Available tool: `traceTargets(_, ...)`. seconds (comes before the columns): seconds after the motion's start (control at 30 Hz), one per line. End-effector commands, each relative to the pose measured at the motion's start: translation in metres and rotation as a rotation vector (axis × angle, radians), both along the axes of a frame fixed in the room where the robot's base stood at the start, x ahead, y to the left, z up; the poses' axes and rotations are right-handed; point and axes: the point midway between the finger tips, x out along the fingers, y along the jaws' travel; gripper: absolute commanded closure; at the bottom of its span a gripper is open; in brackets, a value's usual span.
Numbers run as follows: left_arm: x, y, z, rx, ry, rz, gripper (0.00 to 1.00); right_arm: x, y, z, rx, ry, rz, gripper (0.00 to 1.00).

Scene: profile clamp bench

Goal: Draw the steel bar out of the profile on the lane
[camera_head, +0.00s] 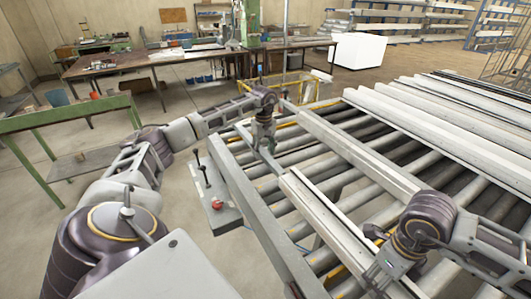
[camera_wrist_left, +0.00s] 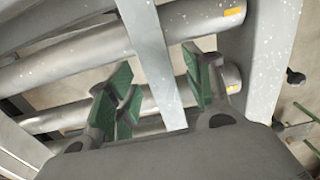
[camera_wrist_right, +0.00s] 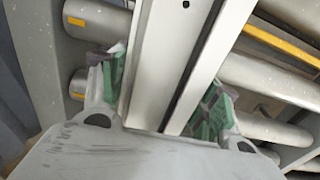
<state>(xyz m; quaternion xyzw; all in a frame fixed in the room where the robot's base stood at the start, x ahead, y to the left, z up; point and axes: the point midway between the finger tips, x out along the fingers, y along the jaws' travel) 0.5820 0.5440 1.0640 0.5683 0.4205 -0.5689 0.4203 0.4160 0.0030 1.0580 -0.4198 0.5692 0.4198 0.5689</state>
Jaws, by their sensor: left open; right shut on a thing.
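The profile (camera_head: 325,222) is a long pale aluminium rail lying along the roller lane (camera_head: 240,183). The narrow grey steel bar (camera_head: 270,162) sticks out of its far end. My left gripper (camera_head: 262,147) is over this protruding length. In the left wrist view the bar (camera_wrist_left: 152,55) runs between the open green-padded fingers (camera_wrist_left: 165,92), with a gap on each side. My right gripper (camera_head: 383,272) is at the near part of the profile. In the right wrist view its fingers (camera_wrist_right: 160,95) are shut on the sides of the profile (camera_wrist_right: 165,50). The bar's length inside the profile is hidden.
Another long rail (camera_head: 355,150) lies parallel on the right, and several more profiles (camera_head: 440,115) are stacked beyond it. A grey plate with a red knob (camera_head: 217,204) stands left of the lane. A green-framed bench (camera_head: 70,118) is further left.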

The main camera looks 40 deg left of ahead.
Motion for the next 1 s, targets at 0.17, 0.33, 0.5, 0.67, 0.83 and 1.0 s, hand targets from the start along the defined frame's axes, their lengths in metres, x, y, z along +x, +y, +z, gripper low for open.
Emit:
traceTargets(0.17,0.001,0.0,0.023,0.0,-0.003,0.001,0.48,0.0,0.0,0.0,0.001,-0.001,0.0,0.97)
traceTargets(0.33,0.001,0.0,0.049,0.0,-0.004,0.001,0.48,0.0,0.0,0.0,0.001,-0.001,0.0,0.97)
traceTargets(0.5,0.001,0.0,0.074,0.0,-0.003,0.0,0.48,0.0,0.0,0.0,0.001,-0.001,0.0,0.97)
traceTargets(0.67,0.001,0.0,0.092,-0.001,-0.002,0.0,0.48,0.0,0.0,0.0,0.001,-0.001,0.0,0.97)
traceTargets(0.83,0.0,0.0,0.104,0.0,-0.001,0.0,0.48,0.0,0.0,0.0,0.001,-0.001,0.0,0.97)
traceTargets(1.0,0.0,0.0,0.107,0.0,-0.001,0.0,0.48,0.0,0.0,0.0,0.001,-0.001,0.0,0.97)
